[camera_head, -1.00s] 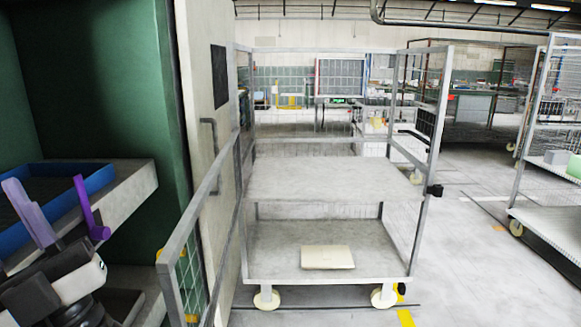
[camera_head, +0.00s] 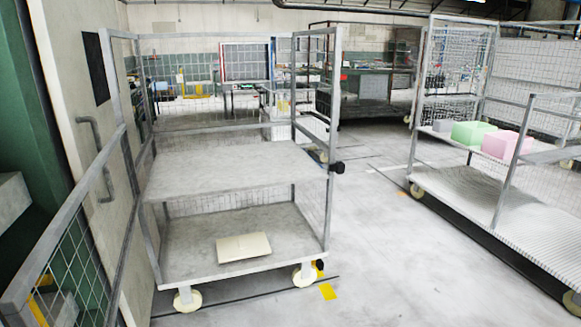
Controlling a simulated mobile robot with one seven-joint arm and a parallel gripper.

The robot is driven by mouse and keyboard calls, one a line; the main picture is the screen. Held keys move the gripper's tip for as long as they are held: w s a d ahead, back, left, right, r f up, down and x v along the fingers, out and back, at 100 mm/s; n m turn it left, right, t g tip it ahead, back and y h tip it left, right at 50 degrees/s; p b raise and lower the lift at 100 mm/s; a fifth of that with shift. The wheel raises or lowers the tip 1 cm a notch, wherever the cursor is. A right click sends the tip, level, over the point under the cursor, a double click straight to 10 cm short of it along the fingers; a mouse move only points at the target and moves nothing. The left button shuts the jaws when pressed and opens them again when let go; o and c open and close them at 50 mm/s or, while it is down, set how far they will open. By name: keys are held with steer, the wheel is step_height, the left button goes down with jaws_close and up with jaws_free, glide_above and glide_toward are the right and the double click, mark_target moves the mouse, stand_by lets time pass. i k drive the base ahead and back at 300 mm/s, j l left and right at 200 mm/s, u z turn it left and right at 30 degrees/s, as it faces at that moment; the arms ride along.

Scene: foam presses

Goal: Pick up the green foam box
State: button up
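The green foam box (camera_head: 473,132) sits on the upper shelf of the wire-sided cart (camera_head: 462,150) at the right of the head view. It lies between a grey block (camera_head: 442,125) on its left and a pink box (camera_head: 506,145) on its right. The box is some distance away across the floor. My gripper is out of the head view now, so its state and anything in it are hidden.
A nearer grey cage trolley (camera_head: 235,172) stands ahead at left, with a flat cream box (camera_head: 243,247) on its lower shelf. A mesh gate (camera_head: 75,245) and pale door stand at far left. Open concrete floor (camera_head: 385,250) lies between trolley and cart.

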mark_target(470, 133)
steer(key=i+l+u, duration=0.15)
steer(key=i+l, duration=0.15)
steer(key=l, duration=0.25)
steer(key=i+l+u, duration=0.1)
steer(key=i+l, duration=0.2)
steer(key=l, duration=0.25)
steer(key=i+l+u, duration=0.15)
steer(key=l, duration=0.4)
steer(key=i+l+u, duration=0.1)
steer(key=i+l, duration=0.2)
steer(key=l, duration=0.35)
steer(key=i+l+u, duration=0.15)
steer(key=l, duration=0.45)
steer(key=i+l+u, duration=0.1)
steer(key=l, duration=0.55)
steer(key=i+l+u, duration=0.15)
steer(key=l, duration=0.55)
steer(key=i+l+u, duration=0.1)
steer(key=l, duration=0.6)
steer(key=i+l, duration=0.15)
steer(key=z, duration=1.8)
